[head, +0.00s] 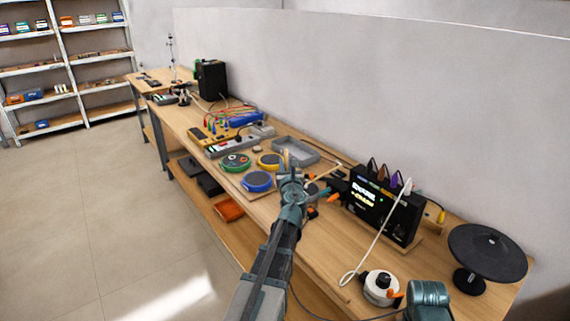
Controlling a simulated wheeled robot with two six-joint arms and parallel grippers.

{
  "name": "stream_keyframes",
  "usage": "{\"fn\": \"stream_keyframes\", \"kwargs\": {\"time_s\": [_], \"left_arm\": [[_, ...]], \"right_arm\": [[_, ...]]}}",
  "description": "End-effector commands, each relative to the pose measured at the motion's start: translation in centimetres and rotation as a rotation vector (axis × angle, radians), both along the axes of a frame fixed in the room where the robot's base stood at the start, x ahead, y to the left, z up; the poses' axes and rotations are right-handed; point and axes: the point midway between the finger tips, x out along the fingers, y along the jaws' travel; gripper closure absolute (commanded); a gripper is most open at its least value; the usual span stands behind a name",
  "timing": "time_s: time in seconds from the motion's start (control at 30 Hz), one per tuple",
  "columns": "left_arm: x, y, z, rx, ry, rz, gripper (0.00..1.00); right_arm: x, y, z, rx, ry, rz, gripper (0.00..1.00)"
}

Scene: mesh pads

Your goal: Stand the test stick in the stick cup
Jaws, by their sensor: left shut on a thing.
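My left gripper (290,184) is over the workbench, beside the round pads, with its jaws shut. A small pale upright piece (285,158) shows just beyond its fingertips. It looks like the test stick, held in the jaws, but it is too small to be sure. I cannot make out the stick cup for certain; my gripper and wrist hide part of the bench there.
A black device (383,208) with a white cable, a white round unit (380,287) and a black disc stand (487,252) are right.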

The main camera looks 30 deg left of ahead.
Motion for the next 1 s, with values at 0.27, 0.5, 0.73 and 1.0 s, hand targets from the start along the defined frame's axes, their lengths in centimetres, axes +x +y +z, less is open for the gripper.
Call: {"fn": "stream_keyframes", "kwargs": {"time_s": [0.27,0.5,0.73,1.0], "left_arm": [[0.0,0.0,0.0,0.000,0.000,0.000,0.72],[0.0,0.0,0.0,0.000,0.000,0.000,0.49],[-0.1,-0.1,0.0,0.000,0.000,0.000,0.49],[-1.7,-1.1,0.0,0.000,0.000,-0.001,0.49]], "right_arm": [[0.0,0.0,0.0,0.000,0.000,0.000,0.50],[0.0,0.0,0.0,0.000,0.000,0.000,0.50],[0.0,0.0,0.0,0.000,0.000,0.000,0.50],[0.0,0.0,0.0,0.000,0.000,0.000,0.50]]}}
